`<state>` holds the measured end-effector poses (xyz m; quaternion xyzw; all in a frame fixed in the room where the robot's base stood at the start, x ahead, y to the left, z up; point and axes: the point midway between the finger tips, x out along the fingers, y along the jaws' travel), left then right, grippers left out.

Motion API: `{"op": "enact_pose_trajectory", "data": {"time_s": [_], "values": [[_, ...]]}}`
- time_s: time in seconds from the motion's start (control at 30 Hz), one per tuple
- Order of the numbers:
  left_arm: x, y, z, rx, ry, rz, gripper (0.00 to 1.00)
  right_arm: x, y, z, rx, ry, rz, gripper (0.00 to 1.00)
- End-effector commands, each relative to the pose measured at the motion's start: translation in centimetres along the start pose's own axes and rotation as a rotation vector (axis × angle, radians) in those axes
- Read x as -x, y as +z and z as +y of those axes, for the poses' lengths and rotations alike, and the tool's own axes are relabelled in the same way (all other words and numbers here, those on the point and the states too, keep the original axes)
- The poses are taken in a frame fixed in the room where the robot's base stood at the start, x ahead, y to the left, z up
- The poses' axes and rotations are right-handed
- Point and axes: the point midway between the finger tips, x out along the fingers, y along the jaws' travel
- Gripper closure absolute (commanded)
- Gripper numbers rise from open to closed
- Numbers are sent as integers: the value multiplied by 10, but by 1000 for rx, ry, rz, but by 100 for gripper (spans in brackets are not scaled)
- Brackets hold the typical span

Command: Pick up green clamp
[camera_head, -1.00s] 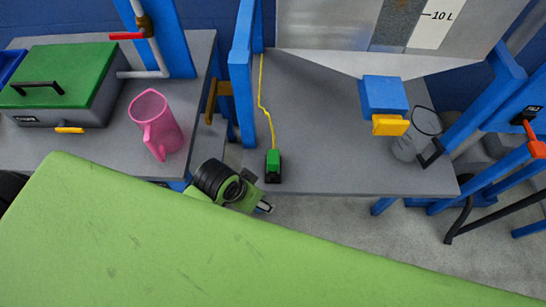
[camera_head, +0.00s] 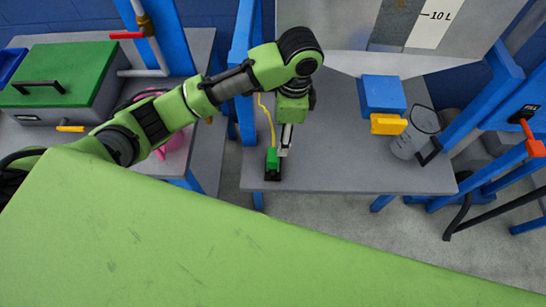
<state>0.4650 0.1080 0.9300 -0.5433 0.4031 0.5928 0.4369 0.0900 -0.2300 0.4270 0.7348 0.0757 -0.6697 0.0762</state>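The green clamp (camera_head: 272,159), a small green piece with a black base, is near the front left edge of the grey table under the tank. A yellow line runs from it toward the back. My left arm reaches across from the left, and my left gripper (camera_head: 284,149) points down right beside the clamp's right side. The fingers are small and seen nearly edge-on, so I cannot tell whether they touch it or how far apart they are. My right gripper is not in view.
A clear jug (camera_head: 412,138) stands to the right, near a blue block with a yellow part (camera_head: 388,124). A pink jug (camera_head: 170,145) on the left table is partly hidden by my arm. The grey table's (camera_head: 340,170) front middle is clear.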

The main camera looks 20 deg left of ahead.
Motion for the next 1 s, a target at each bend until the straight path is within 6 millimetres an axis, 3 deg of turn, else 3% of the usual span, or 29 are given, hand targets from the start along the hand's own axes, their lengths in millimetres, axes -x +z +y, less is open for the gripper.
{"op": "enact_pose_trajectory", "data": {"time_s": [0.17, 0.5, 0.77, 1.0], "values": [[1, 9, -7, -17, -1, -40, 44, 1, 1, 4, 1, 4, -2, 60], [-61, 12, -7, -16, -1, -40, 44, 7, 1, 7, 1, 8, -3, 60], [-81, 12, -7, -17, -2, -39, 44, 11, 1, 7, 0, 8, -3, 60], [-116, 15, -3, -16, -1, -39, 44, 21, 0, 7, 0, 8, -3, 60]]}}
